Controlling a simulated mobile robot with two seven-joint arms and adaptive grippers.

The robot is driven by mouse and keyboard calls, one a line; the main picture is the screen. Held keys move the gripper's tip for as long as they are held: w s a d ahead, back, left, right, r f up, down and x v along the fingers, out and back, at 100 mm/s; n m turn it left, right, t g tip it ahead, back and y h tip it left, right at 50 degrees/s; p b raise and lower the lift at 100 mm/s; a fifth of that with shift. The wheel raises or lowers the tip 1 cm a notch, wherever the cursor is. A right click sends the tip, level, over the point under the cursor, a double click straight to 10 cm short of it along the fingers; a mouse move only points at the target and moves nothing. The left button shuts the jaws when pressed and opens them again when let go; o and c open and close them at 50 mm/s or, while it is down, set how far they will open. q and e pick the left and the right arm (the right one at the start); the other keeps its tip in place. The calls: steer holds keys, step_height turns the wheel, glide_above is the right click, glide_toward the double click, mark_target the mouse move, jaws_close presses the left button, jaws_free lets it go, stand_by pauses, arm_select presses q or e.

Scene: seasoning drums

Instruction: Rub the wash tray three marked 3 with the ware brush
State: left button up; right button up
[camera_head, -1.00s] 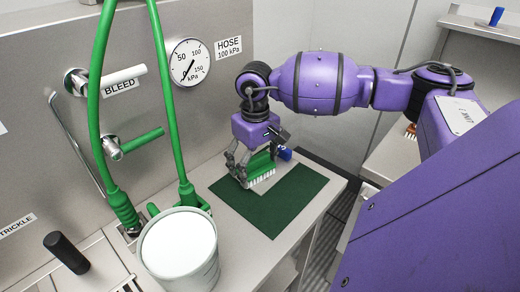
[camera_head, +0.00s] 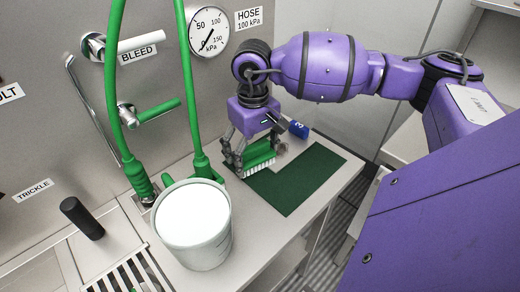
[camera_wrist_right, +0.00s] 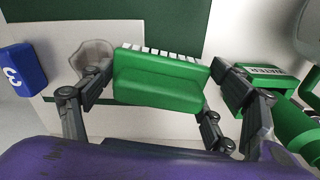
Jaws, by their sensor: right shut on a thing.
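My right gripper (camera_head: 245,165) is shut on a green brush with white bristles (camera_head: 262,161), held low at the left corner of the dark green mat (camera_head: 305,185). In the right wrist view the green brush (camera_wrist_right: 160,80) sits between the fingers, with its bristles toward the top of the picture. A blue block marked 3 (camera_head: 299,129) stands behind the gripper; it also shows at the left of the wrist view (camera_wrist_right: 22,68). A small grey piece (camera_wrist_right: 92,55) lies beside the brush; I cannot tell what it is. No tray shows clearly. My left gripper is out of view.
A white bucket (camera_head: 193,240) stands left of the mat, near green hoses (camera_head: 190,90). A gauge (camera_head: 209,32) and a BLEED lever (camera_head: 145,40) are on the wall panel. A black knob (camera_head: 82,218) is at the lower left. The mat's right part is clear.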

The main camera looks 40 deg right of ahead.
mark_target(267, 146)
steer(key=shift+w+d+f+b, duration=0.1)
steer(key=shift+d+b, duration=0.35)
steer(key=shift+d, duration=1.65)
steer(key=shift+w+d+b, duration=0.1)
steer(key=shift+d+b, duration=0.2)
steer(key=shift+d, duration=0.75)
steer(key=shift+w+d, duration=0.1)
steer(key=shift+d, duration=0.75)
steer(key=shift+w+d, duration=0.1)
steer(key=shift+d, duration=0.75)
steer(key=shift+a+b, duration=0.3)
steer(key=shift+a, duration=0.15)
steer(key=shift+s+a+f, duration=0.15)
steer(key=shift+s+a, duration=0.05)
steer(key=shift+a, duration=0.9)
steer(key=shift+s+a+b, duration=0.2)
steer(key=shift+a+b, duration=0.35)
steer(key=shift+a, duration=2.9)
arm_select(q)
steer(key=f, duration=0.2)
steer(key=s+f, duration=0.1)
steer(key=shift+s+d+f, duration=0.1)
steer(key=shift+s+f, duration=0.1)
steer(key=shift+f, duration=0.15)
arm_select(e)
steer(key=shift+r, duration=0.2)
